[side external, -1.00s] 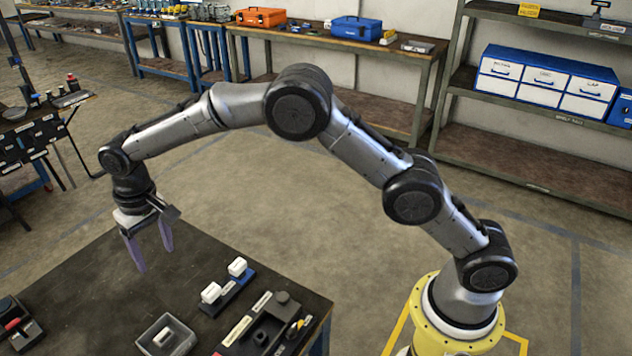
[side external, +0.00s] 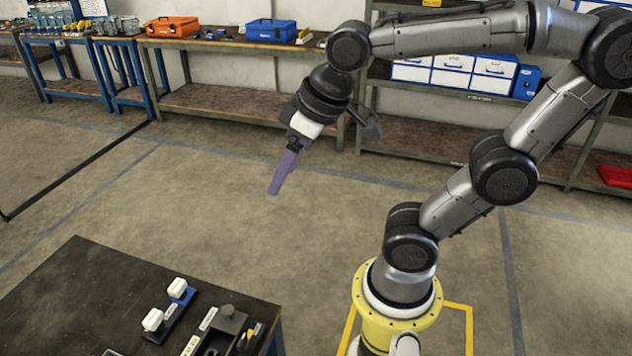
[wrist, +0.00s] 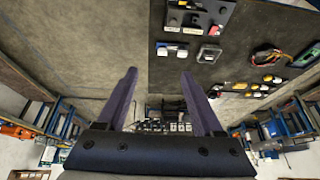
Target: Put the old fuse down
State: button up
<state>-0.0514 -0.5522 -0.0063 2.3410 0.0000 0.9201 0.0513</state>
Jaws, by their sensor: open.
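My gripper (side external: 274,190) is raised in the air beyond the far edge of the table, its purple fingers tilted downward. In the wrist view my gripper (wrist: 158,74) shows its two fingers wide apart with nothing between them. Two white blocks (side external: 177,287) stand on a blue rack (side external: 184,306) on the dark table (side external: 75,285). The rack with its white pieces (wrist: 172,47) also shows in the wrist view. Beside it there is a grey tray (wrist: 209,53) with a pale piece in it. I cannot tell which white piece is the old fuse.
A dark fixture (side external: 228,322) stands right of the rack, near the table's edge. The wrist view also shows a green board (wrist: 306,56) and several small yellow items (wrist: 239,87). Shelves with white drawers (side external: 452,74) stand behind my arm. The left of the table is clear.

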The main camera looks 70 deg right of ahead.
jog(key=shift+t, duration=0.3)
jog(key=s, duration=0.1)
jog(key=s+f, duration=0.1)
jog(key=s, duration=0.1)
jog(key=s+d+f, duration=0.1)
jog(key=s, duration=0.1)
jog(key=shift+f, duration=0.25)
